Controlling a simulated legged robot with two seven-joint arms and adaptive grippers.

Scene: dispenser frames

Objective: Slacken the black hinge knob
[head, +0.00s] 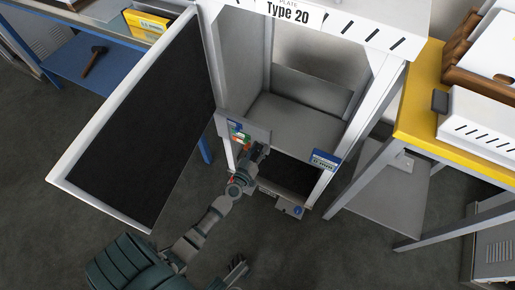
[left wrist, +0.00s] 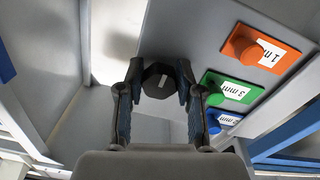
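The black knob (left wrist: 158,81) has a faceted rim and a pale line on its face. It sits on a grey panel (left wrist: 205,35) in the left wrist view. My left gripper (left wrist: 160,75) has one finger on each side of the knob, with the fingertips close to its rim; firm contact is not visible. In the head view my left gripper (head: 257,152) is at the front of the dispenser frame, and the knob is hidden there. My right gripper (head: 237,268) is low in the head view, away from the frame, small and dark.
Orange (left wrist: 262,50), green (left wrist: 233,88) and blue (left wrist: 222,120) labelled tags with knobs sit right of the black knob. An open dark-panelled door (head: 145,110) stands left of the "Type 20" frame (head: 287,12). A yellow-topped table (head: 420,115) stands right.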

